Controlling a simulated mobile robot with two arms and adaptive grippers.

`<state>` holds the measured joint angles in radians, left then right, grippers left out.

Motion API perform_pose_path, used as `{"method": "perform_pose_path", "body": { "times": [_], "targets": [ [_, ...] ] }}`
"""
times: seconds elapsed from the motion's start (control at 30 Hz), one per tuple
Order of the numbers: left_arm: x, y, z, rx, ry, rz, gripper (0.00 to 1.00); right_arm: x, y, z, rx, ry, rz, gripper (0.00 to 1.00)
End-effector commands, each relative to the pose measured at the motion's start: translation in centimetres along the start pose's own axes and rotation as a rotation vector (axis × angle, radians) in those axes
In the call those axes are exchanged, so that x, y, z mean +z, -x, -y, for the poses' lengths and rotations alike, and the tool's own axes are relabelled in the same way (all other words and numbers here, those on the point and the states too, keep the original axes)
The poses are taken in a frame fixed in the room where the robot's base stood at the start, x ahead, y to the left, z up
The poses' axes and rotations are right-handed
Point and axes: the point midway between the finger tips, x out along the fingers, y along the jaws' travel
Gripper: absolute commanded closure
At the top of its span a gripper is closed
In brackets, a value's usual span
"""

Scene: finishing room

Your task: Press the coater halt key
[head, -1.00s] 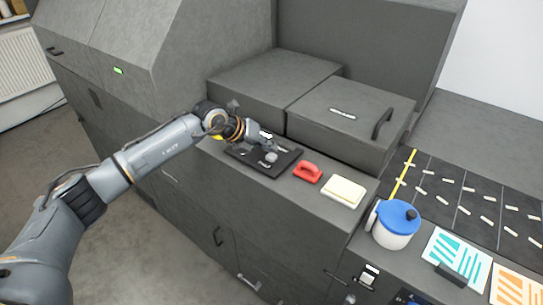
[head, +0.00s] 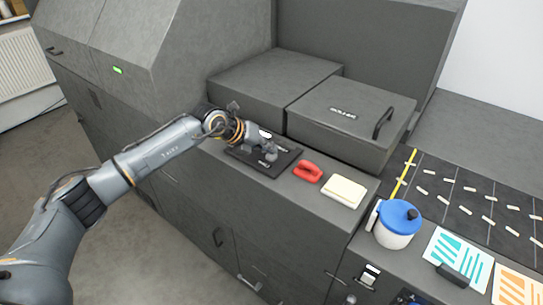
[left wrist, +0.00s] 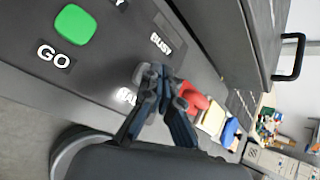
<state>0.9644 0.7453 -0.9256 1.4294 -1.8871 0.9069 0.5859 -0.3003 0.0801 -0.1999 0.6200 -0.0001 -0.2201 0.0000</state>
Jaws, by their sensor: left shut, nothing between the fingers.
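The black control panel (head: 240,153) lies on the machine's front ledge. The left wrist view shows its green key (left wrist: 75,25) labelled GO and a BUSY label (left wrist: 161,43). A grey round key (left wrist: 141,73) sits beside a white label (left wrist: 126,96) that is partly hidden, so I cannot read it fully. My left gripper (head: 271,154) is over the panel's right part, and its fingers are shut and empty. In the left wrist view its fingertips (left wrist: 158,72) are right at the grey key and cover part of it; I cannot tell whether they touch. My right gripper is not in view.
A red-handled object (head: 308,172) and a cream pad (head: 345,191) lie right of the panel. A lidded box labelled ROLLER (head: 345,115) rises behind. A blue-lidded white pot (head: 397,226) and colour print cards (head: 455,252) are further right.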

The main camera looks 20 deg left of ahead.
Motion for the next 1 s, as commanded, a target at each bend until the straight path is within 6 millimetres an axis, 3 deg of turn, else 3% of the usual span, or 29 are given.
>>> {"method": "perform_pose_path", "body": {
  "times": [1.0],
  "targets": [
    [-0.48,-0.65,-0.46,0.0,0.0,-0.001,1.0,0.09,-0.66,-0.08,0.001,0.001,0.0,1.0]
  ]
}}
